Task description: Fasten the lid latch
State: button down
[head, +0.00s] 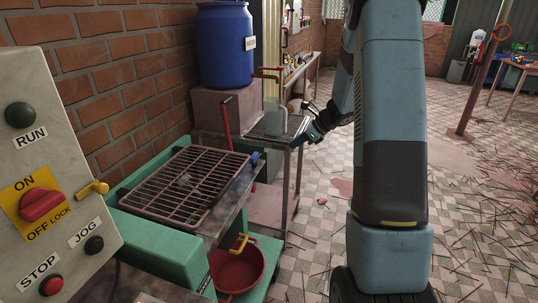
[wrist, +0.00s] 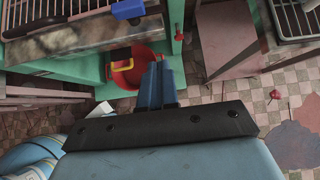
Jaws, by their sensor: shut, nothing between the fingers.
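A brown barred lid (head: 190,183) lies flat over the green machine (head: 160,240) in the head view. A small blue piece (head: 254,158), probably the lid latch, sits at the lid's right end. A blue piece also shows at the top of the wrist view (wrist: 127,9), beside the bars (wrist: 50,12). Whether it is engaged is too small to tell. My gripper (head: 301,139) is in the air to the right of the blue piece, apart from it. In the wrist view its blue fingers (wrist: 157,84) are together and empty, and the blue piece is beyond them, up and left.
A red pot (head: 237,270) with a yellow handle stands below the lid's front edge. A red lever (head: 228,125) rises behind the lid. A metal side table (head: 278,125) stands behind my gripper. A control panel (head: 50,170) is at left. The tiled floor at right has scattered sticks.

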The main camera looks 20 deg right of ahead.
aim_at(256, 158)
jog(key=x, duration=0.7)
jog(key=a+r+x, duration=0.1)
jog(key=x, duration=0.3)
jog(key=shift+w+a+f, duration=0.1)
jog(key=shift+w+a, duration=0.15)
jog(key=shift+w, duration=0.15)
jog(key=shift+w+a, duration=0.5)
jog(key=shift+a, duration=0.2)
